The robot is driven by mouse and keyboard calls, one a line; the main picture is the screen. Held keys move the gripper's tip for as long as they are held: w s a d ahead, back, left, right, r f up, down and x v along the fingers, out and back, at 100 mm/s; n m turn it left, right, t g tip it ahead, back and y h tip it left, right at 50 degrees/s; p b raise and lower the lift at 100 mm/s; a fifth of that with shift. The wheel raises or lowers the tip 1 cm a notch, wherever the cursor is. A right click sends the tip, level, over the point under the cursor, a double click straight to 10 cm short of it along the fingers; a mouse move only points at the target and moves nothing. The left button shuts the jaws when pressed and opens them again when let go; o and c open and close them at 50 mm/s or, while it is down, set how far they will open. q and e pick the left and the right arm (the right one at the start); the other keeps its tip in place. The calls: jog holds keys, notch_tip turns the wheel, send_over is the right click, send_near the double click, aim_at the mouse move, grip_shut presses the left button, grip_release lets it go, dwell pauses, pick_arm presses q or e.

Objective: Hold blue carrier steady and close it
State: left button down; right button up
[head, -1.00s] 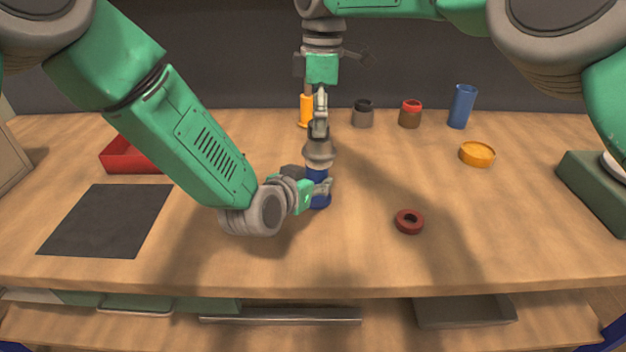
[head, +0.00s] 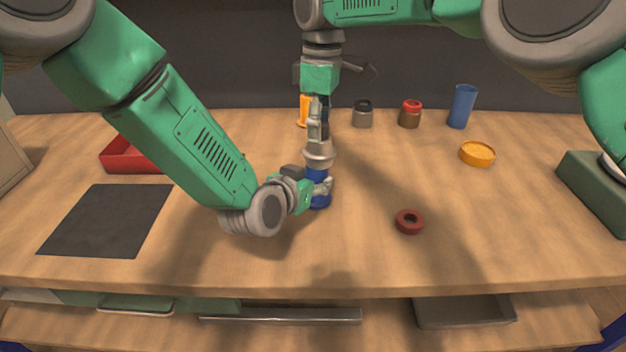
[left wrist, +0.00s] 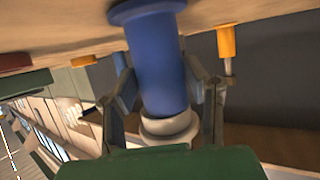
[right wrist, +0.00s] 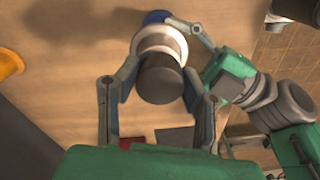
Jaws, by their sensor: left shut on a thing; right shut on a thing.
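The blue carrier (head: 320,201) stands upright on the table in the head view. My left gripper (head: 321,187) is shut around its side. In the left wrist view the carrier (left wrist: 155,60) appears upside down between the fingers, its wide base at the table. A light grey collared lid (head: 319,158) with a dark grey upper part (right wrist: 160,80) sits at the top of the carrier, in line with it. My right gripper (right wrist: 156,88) comes from above and is shut on the lid's dark part. Whether the lid is fully seated cannot be told.
A dark red ring (head: 409,221) and an orange round dish (head: 477,154) lie to the right. An orange bottle, two jars (head: 362,114) and a blue cup (head: 462,107) stand at the back. A red tray (head: 120,158) and black mat (head: 108,220) are left.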

pick_arm(q)
jog(key=shift+s+a+f, duration=0.1)
jog(key=shift+a+f, duration=0.05)
jog(key=shift+f, duration=0.15)
pick_arm(e)
jog(key=m, duration=1.1)
jog(key=shift+m, duration=0.3)
jog(key=o, duration=1.3)
jog(key=shift+w+r, duration=0.1)
jog(key=shift+r, duration=2.1)
jog(key=shift+c, duration=0.6)
